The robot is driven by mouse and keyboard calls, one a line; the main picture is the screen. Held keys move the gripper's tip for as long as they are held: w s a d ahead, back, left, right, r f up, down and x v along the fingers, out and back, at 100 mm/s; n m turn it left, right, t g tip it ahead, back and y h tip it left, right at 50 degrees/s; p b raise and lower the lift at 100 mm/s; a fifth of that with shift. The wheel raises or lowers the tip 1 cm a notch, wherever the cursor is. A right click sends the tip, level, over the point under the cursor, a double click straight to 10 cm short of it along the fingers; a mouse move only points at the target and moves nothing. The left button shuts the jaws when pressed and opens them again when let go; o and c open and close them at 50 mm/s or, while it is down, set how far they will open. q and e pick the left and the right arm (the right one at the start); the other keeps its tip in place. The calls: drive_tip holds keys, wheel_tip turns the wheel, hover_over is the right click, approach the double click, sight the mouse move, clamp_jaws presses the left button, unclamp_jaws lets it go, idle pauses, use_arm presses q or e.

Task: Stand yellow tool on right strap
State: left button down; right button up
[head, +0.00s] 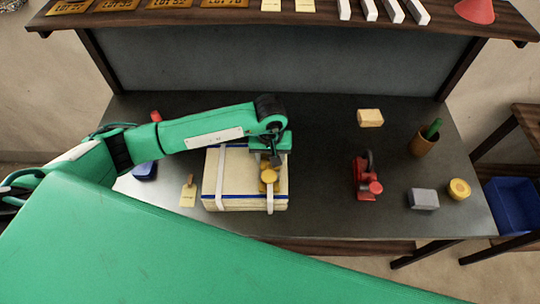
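A cream folded cloth bundle (240,166) with a blue edge line lies on the dark table, with a white left strap (220,180) and a white right strap (270,200) across it. The small yellow tool (269,178) appears upright on the right strap, toward the bundle's front right. My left gripper (275,160) points down over the bundle, right behind the tool's top. Its fingertips are small and dark, so I cannot tell whether they touch the tool or how far apart they are. My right gripper is not in view.
A red tool (366,180), a grey block (423,199), a yellow roll (459,189), a tan block (370,117) and a brown cup (424,144) stand to the right. A yellow tag (188,195) and a blue item (145,171) lie left. A shelf (300,20) overhangs the back.

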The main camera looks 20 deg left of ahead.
use_arm(q)
drive_tip(key=shift+f, duration=0.1)
drive_tip(key=c, duration=0.6)
unclamp_jaws()
drive_tip(key=shift+c, duration=0.2)
drive_tip(key=shift+r, duration=0.4)
wheel_tip(320, 180, up, 10)
drive_tip(key=b, duration=0.4)
drive_tip(key=shift+r, duration=0.1)
drive_tip(key=shift+r+b, duration=0.35)
drive_tip(key=shift+r, duration=0.35)
drive_tip(key=shift+s+f, duration=0.1)
